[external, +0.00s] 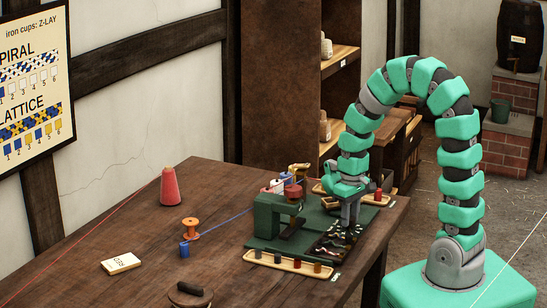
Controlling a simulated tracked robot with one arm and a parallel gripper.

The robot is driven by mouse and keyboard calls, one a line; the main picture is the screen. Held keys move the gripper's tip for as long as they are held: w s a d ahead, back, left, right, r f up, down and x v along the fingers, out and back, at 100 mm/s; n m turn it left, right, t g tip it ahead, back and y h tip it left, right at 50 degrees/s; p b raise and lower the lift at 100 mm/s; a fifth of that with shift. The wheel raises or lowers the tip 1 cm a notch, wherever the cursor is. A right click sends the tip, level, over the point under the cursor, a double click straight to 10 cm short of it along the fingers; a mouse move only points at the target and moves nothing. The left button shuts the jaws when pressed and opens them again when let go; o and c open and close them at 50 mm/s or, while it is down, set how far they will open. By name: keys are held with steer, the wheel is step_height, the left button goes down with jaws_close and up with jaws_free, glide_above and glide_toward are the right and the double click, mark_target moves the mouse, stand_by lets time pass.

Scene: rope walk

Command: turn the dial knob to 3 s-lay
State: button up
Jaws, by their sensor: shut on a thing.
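My gripper (349,226) points down over the front right part of the green machine (264,218) on the table. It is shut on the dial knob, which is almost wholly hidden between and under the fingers. A dark plate (327,246) with small pale marks lies around that spot. The marks are too small to read, so I cannot tell which setting the knob points to.
A tray of small cups (288,263) lies in front of the machine. A blue cord runs to the machine.

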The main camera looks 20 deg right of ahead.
steer(key=shift+w+r+n, duration=0.1)
steer(key=shift+n, duration=0.2)
stand_by(0.4)
steer(key=o, duration=1)
steer(key=shift+c, duration=0.2)
step_height(320, 180, up, 14)
steer(key=p, duration=0.1)
steer(key=shift+f, duration=0.2)
